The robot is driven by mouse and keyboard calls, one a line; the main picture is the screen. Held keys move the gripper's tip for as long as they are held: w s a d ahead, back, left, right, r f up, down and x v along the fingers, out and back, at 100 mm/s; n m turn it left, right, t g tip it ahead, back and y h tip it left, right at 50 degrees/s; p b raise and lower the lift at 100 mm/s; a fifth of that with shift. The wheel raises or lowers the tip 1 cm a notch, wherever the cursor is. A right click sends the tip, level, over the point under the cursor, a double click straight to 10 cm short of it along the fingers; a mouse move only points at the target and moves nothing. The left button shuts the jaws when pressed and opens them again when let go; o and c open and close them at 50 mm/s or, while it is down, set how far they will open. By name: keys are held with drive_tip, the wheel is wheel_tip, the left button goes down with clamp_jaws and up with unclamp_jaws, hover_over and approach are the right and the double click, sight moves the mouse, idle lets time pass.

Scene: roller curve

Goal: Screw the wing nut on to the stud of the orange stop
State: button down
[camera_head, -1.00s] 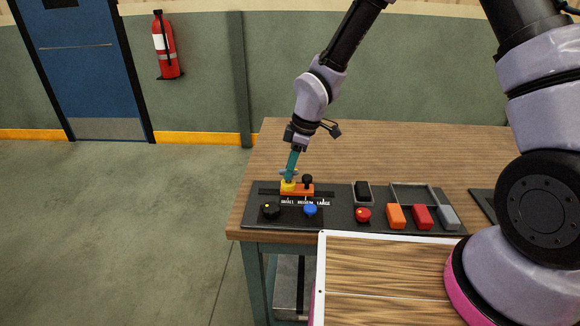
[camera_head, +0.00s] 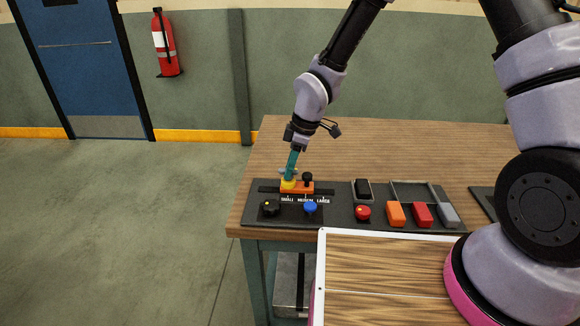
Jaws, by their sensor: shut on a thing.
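The orange stop (camera_head: 302,190) sits on the dark rail of the panel, above the SMALL and MEDIUM labels. A black knob (camera_head: 307,178) stands on its right part. My gripper (camera_head: 289,179) points down over the left part of the stop, its teal fingers shut on the yellow wing nut (camera_head: 288,185). The wing nut is at the left end of the stop. The stud is hidden under the nut and fingers, so I cannot tell how far the nut is on it.
The dark panel (camera_head: 338,215) carries a black knob (camera_head: 270,208), a blue knob (camera_head: 310,208), a red button (camera_head: 363,212) and a black rocker switch (camera_head: 363,189). Orange (camera_head: 396,214), red (camera_head: 421,215) and grey blocks (camera_head: 447,215) stand at its right. The wooden table (camera_head: 400,150) behind is clear.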

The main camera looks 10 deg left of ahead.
drive_tip(key=m, duration=0.2)
drive_tip(key=m+t, duration=0.1)
drive_tip(key=m, duration=0.2)
drive_tip(key=shift+a+t, duration=0.1)
drive_tip(key=shift+t, duration=0.2)
drive_tip(key=shift+w+m, duration=0.15)
drive_tip(key=shift+m, duration=0.95)
drive_tip(key=shift+r, duration=0.1)
drive_tip(key=shift+t, duration=0.3)
drive_tip(key=shift+m+h, duration=0.4)
drive_tip(key=shift+m, duration=0.7)
drive_tip(key=shift+w+m, duration=0.1)
drive_tip(key=shift+m, duration=0.3)
